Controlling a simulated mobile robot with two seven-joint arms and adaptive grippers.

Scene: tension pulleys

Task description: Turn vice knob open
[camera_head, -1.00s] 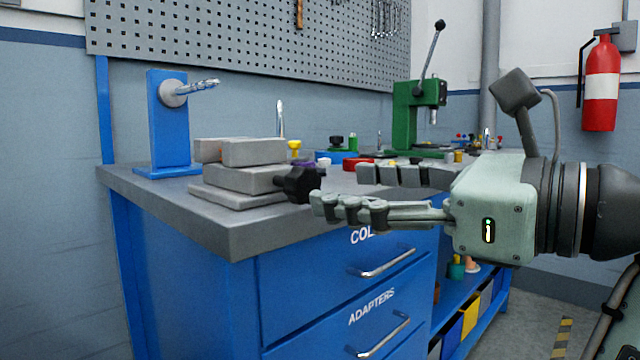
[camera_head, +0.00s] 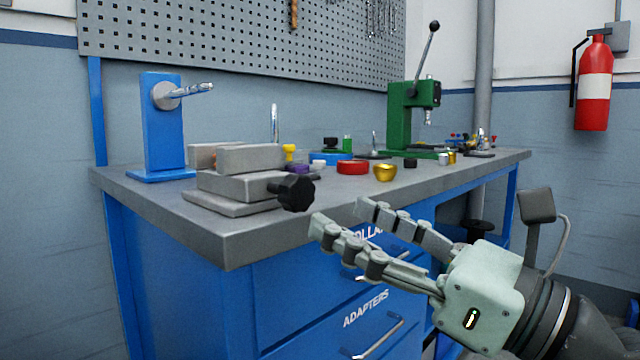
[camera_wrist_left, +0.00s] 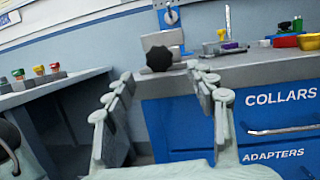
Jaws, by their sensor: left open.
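The grey vice (camera_head: 240,183) stands on the near corner of the bench, with its black star-shaped knob (camera_head: 292,193) on its right side. The knob also shows in the left wrist view (camera_wrist_left: 159,59), facing me and lying between the fingertips in the picture. My left gripper (camera_head: 340,213) is open and empty. Its fingers point up and left at the knob, a short gap away and slightly lower, in front of the bench's edge. My right gripper is not in view.
The bench top (camera_head: 140,195) holds a blue stand (camera_head: 160,130) behind the vice, a red ring (camera_head: 352,167), a gold cup (camera_head: 385,173) and a green press (camera_head: 403,120). Blue drawers (camera_head: 330,320) lie below the gripper. In the wrist view another bench (camera_wrist_left: 55,90) stands left.

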